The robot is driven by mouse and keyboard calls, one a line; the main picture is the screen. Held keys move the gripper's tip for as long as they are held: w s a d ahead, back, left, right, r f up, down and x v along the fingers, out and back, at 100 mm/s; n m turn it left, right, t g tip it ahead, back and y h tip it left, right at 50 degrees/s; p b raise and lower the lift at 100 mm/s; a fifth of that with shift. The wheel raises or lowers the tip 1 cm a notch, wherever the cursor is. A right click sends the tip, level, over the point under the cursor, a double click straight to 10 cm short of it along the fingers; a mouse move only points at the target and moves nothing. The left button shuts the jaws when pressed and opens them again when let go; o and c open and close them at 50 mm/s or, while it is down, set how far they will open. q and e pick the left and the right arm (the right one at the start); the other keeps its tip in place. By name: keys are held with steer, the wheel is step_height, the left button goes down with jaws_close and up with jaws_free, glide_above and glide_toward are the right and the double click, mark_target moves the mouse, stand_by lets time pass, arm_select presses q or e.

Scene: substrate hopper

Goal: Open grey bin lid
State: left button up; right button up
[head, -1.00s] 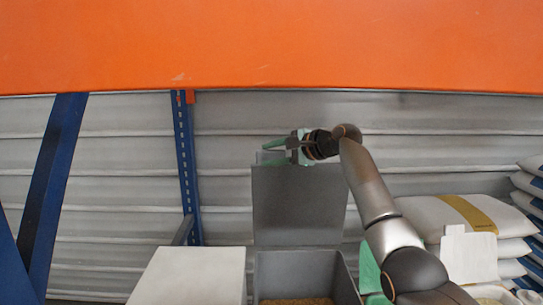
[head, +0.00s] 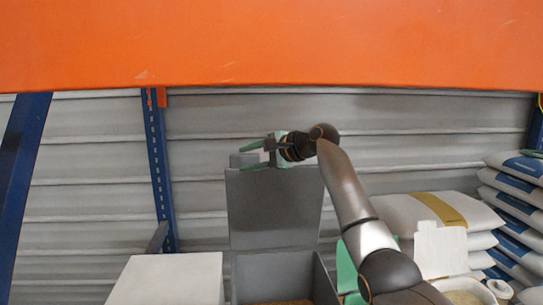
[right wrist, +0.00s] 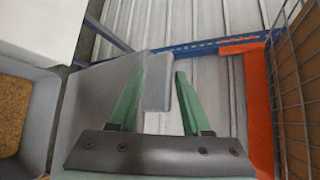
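The grey bin (head: 285,275) stands low in the middle of the head view, with brown grain-like stuff inside. Its lid (head: 272,208) stands upright at the back of the opening. A small grey tab (head: 240,159) sticks up from the lid's top edge. My right gripper (head: 254,157) is at that top edge, its green fingers apart on either side of the tab. In the right wrist view the tab (right wrist: 158,85) lies between the spread fingers (right wrist: 160,95), with a gap to the right finger. My left gripper is not in view.
A white box (head: 170,278) stands left of the bin. Stacked sacks (head: 430,215) lie to the right. Blue posts (head: 158,170) and a corrugated wall (head: 400,135) are behind. An orange beam (head: 270,45) spans the top. A wire mesh (right wrist: 298,90) shows at right in the wrist view.

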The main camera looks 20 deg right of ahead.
steer(key=b+v, duration=0.3)
steer(key=v, duration=0.8)
